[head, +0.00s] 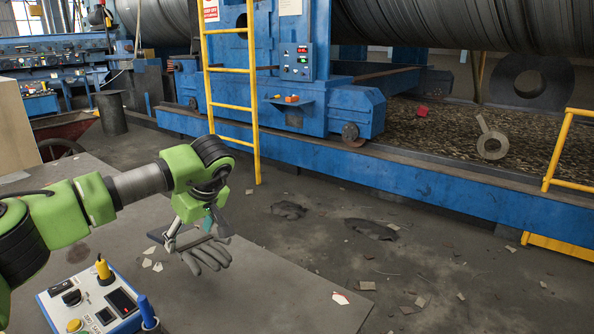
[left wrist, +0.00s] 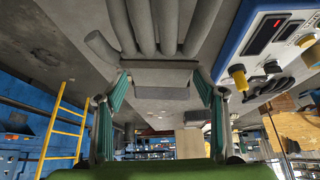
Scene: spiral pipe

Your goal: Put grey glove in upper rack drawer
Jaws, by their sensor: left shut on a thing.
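The grey glove (head: 210,255) hangs just below my left gripper (head: 203,225) in the head view, its fingers spread over the table (head: 265,290). In the left wrist view the glove (left wrist: 165,25) fills the top middle, and its near end lies between the teal fingers of my left gripper (left wrist: 160,82). My left gripper is shut on the glove. I cannot tell whether the glove's fingers touch the table. No upper rack drawer can be made out. My right gripper is not in view.
A control box (head: 95,305) with a yellow joystick stands at the table's front left. Paper scraps (head: 340,297) lie on the table. Beyond it are a yellow ladder (head: 230,70) and a large blue machine (head: 300,75). The floor right of the table is mostly open, with debris.

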